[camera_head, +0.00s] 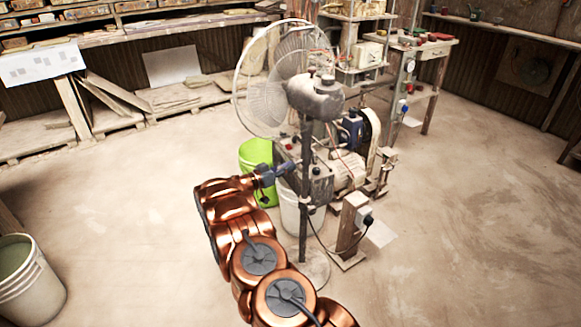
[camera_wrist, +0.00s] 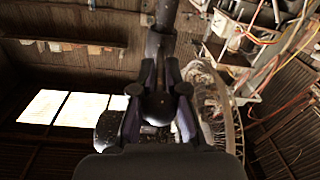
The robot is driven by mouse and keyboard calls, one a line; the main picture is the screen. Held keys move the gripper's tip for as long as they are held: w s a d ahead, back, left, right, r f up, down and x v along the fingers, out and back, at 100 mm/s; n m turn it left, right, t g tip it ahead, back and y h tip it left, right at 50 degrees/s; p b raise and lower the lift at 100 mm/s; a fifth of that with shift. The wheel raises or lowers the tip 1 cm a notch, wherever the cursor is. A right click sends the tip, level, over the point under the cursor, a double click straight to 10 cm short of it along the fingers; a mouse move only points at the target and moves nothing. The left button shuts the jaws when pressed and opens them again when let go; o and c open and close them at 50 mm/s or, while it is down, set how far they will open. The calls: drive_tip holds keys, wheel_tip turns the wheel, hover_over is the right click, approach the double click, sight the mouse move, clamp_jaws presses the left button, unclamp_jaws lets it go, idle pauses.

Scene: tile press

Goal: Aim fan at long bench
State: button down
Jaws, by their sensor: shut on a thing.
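The standing fan has a grey motor housing (camera_head: 316,98) and a round wire cage (camera_head: 262,85) on a dark pole (camera_head: 304,232) with a round floor base (camera_head: 313,268). Its cage faces the back left. A long bench (camera_head: 190,35) with shelves runs along the back wall at the left. My gripper (camera_head: 292,168) is at the pole, below the motor housing, and is shut on it. In the wrist view my gripper (camera_wrist: 160,88) closes around the dark pole (camera_wrist: 162,35), with the wire cage (camera_wrist: 222,110) at the right. The exact finger contact is partly hidden.
A green bucket (camera_head: 254,160) and a white bucket (camera_head: 292,212) stand behind the pole. The press machine (camera_head: 350,165) stands close at the right. A wooden post with a socket box (camera_head: 352,225) and cable are near the base. Floor at the right is clear.

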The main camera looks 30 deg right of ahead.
drive_tip(key=shift+w+a+r, duration=0.1)
drive_tip(key=shift+w+a, duration=0.15)
drive_tip(key=shift+a, duration=0.1)
drive_tip(key=c, duration=1.3)
unclamp_jaws()
drive_tip(key=shift+a, duration=0.1)
drive_tip(key=shift+o, duration=0.4)
drive_tip(key=shift+s+d, duration=0.15)
drive_tip(key=shift+d, duration=0.1)
drive_tip(key=a, duration=1.2)
drive_tip(key=shift+s, duration=0.25)
